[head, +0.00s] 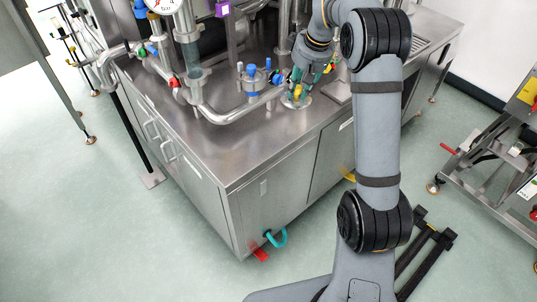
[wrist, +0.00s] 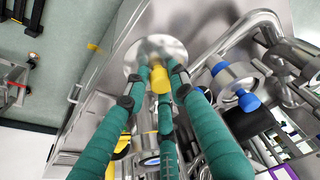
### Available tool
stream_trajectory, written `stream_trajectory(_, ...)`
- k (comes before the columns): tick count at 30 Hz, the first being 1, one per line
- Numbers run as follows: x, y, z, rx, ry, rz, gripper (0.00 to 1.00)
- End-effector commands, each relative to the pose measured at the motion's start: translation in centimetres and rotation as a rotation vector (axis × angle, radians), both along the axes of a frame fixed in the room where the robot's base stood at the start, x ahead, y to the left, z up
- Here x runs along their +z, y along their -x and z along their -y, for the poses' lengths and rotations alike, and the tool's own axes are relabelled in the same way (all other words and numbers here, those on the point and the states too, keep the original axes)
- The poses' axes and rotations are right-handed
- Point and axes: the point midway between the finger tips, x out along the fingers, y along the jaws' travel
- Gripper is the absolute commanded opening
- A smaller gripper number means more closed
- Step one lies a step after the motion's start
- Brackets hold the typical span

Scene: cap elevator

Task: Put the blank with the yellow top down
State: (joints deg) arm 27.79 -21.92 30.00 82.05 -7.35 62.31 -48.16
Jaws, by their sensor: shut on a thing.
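The blank's yellow top (head: 298,91) shows between the fingertips of my gripper (head: 301,82), close over the worktop near its right-hand edge. In the wrist view the yellow top (wrist: 158,80) sits between the teal fingers of my gripper (wrist: 158,72), which are shut on the blank. The fingers hide most of its body. A round shiny metal disc (head: 296,102) lies right under the blank; it also shows in the wrist view (wrist: 150,47). I cannot tell whether the blank touches the disc.
A metal fitting with blue knobs (head: 252,71) stands left of my gripper; its blue part shows in the wrist view (wrist: 248,102). A thick bent steel pipe (head: 232,115) runs along the steel worktop (head: 235,160). The worktop's front area is clear.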

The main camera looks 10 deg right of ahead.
Motion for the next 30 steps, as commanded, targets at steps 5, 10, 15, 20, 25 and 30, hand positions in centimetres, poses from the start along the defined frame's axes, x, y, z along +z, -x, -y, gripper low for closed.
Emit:
stream_trajectory(5, -3.7, -2.4, 2.2, 0.078, -0.001, 0.003, 0.0)
stream_trajectory(10, -5.0, -2.4, 1.3, 0.108, 0.0, 0.001, 0.0)
stream_trajectory(15, -7.2, -1.1, -2.4, 0.112, 0.0, 0.0, 0.0)
stream_trajectory(20, -9.3, 0.0, -5.7, 0.108, 0.001, 0.001, 0.0)
stream_trajectory(25, -10.5, 0.6, -7.8, 0.106, 0.003, 0.003, 0.0)
stream_trajectory(30, -11.6, 0.9, -8.4, 0.104, 0.001, 0.001, 0.0)
